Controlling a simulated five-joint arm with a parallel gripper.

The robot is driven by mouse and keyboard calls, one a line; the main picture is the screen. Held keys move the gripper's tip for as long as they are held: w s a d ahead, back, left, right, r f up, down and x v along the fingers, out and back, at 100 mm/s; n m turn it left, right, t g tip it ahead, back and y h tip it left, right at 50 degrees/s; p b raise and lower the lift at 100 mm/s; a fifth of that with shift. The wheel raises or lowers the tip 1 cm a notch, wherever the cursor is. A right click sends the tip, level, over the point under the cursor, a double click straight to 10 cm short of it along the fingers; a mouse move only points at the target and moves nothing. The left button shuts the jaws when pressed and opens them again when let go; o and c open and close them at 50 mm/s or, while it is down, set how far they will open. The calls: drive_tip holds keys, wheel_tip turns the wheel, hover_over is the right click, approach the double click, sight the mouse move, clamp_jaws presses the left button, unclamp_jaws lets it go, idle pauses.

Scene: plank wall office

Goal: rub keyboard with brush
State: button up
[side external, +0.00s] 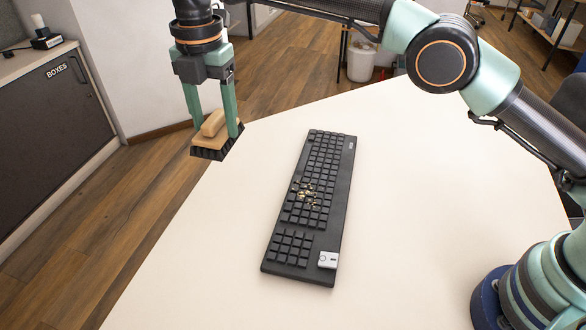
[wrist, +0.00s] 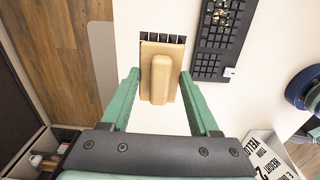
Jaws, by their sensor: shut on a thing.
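A black keyboard (side external: 312,205) lies flat on the pale table, with a patch of light crumbs (side external: 308,193) on its keys and a small silver piece (side external: 328,260) at its near end. The keyboard's near part also shows in the wrist view (wrist: 213,50), to the right of the brush. My gripper (side external: 215,118) is shut on a brush (side external: 208,142) with a wooden body and dark bristles that point down. In the wrist view my gripper (wrist: 160,78) has its fingers on either side of the brush (wrist: 162,80). The brush is left of the keyboard and apart from it, near the table's left edge.
The table (side external: 420,200) is clear around the keyboard. Its left edge drops to the wooden floor. A dark cabinet labelled BOXES (side external: 50,120) stands at the left, and a white bin (side external: 361,62) stands on the floor behind the table.

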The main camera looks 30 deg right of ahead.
drive_tip(key=shift+w+d+f, duration=0.2)
drive_tip(key=shift+d, duration=0.25)
drive_tip(key=s+d+f, duration=0.3)
drive_tip(key=d+f, duration=0.2)
drive_tip(key=d, duration=0.4)
drive_tip(key=s+d+f, duration=0.4)
drive_tip(key=d, duration=0.4)
drive_tip(key=shift+w+f, duration=0.15)
drive_tip(key=shift+f, duration=1.6)
drive_tip(key=shift+w+f, duration=0.1)
drive_tip(key=shift+f, duration=1.65)
drive_tip(key=shift+w+a+f, duration=0.6)
drive_tip(key=shift+f, duration=0.05)
drive_tip(key=shift+w+a, duration=2.05)
drive_tip(key=shift+a, duration=0.15)
drive_tip(key=shift+s+d, duration=2.6)
drive_tip(key=shift+d, duration=0.2)
drive_tip(key=shift+s+a, duration=0.15)
drive_tip(key=shift+s, duration=0.1)
drive_tip(key=shift+a, duration=0.3)
drive_tip(key=shift+w+a, duration=2.5)
drive_tip(key=shift+a, duration=0.05)
drive_tip(key=shift+s+d, duration=2.65)
drive_tip(key=shift+d, duration=0.2)
wheel_tip(320, 180, up, 8)
drive_tip(key=shift+r, duration=0.15)
